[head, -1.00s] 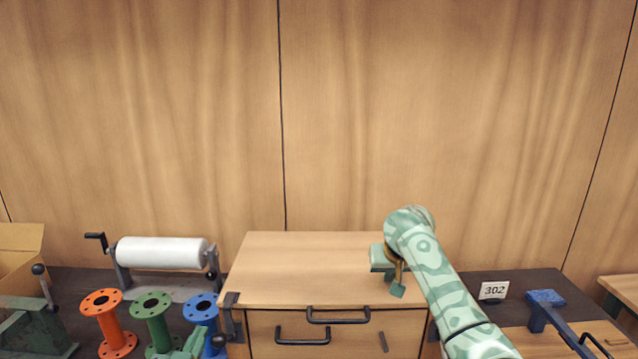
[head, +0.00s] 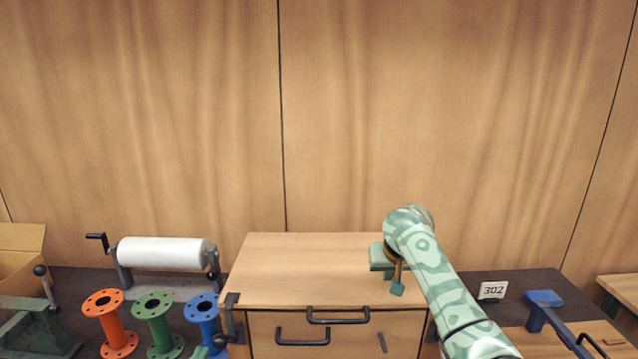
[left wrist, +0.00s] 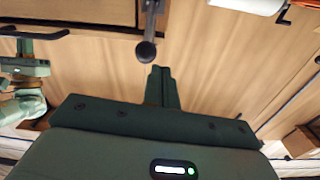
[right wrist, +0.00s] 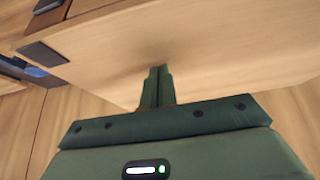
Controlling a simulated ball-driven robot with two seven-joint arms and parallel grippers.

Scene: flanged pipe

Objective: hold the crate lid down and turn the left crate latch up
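The wooden crate (head: 268,345) has a flat lid (head: 300,262), which looks closed. The left crate latch (head: 230,318) is a dark lever at the crate's left front corner, with its ball knob hanging down. In the left wrist view the knob (left wrist: 146,52) is just beyond the tips of my left gripper (left wrist: 160,70). Its fingers are together and empty; I cannot tell if they touch the knob. The head view shows only a green bit of it at the bottom edge. My right gripper (right wrist: 160,70) is shut and empty, its tips at the lid's right part; contact is unclear.
Orange (head: 112,325), green (head: 158,325) and blue (head: 207,318) flanged pipes stand left of the crate. A white roll (head: 162,251) on a stand is behind them. A 302 sign (head: 493,290) and a blue-ended tool (head: 545,300) are to the right.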

